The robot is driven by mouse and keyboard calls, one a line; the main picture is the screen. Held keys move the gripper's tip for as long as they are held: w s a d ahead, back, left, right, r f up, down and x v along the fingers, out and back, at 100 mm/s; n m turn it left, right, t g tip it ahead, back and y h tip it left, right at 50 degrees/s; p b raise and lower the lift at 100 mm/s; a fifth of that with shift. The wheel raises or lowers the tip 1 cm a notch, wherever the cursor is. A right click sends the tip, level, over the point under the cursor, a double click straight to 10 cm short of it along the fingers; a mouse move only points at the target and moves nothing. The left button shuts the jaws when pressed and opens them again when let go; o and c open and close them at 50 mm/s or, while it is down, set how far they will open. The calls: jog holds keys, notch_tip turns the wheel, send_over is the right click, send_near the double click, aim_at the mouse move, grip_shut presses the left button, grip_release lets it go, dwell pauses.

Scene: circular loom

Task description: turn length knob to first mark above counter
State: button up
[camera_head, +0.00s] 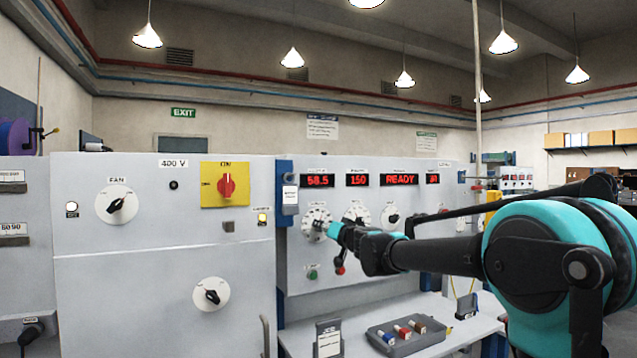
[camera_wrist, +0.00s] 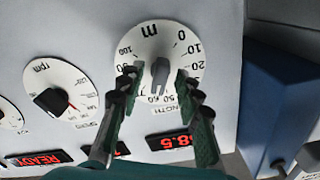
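The length knob (camera_wrist: 159,75) is a grey bar knob in the middle of a white round dial (camera_wrist: 163,36) marked in m. In the wrist view its narrow end points down, near the 60 and 50 marks; the exact setting cannot be read. The red length counter (camera_wrist: 170,141) reads 58.5, and it also shows in the head view (camera_head: 317,181). My gripper (camera_wrist: 157,71) is open, with one finger on each side of the knob and small gaps visible. In the head view my gripper (camera_head: 334,231) is in front of the dial's right edge (camera_head: 316,219).
The rpm dial (camera_wrist: 60,88) sits beside the length dial. A blue box (camera_wrist: 275,110) stands out at the panel's edge. Below the panel, a table carries a grey tray (camera_head: 428,340) with coloured pieces and a small sign (camera_head: 328,339).

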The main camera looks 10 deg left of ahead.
jog(key=v, duration=0.6)
jog(key=shift+s, duration=0.15)
jog(key=shift+d, duration=0.1)
dwell(1.1)
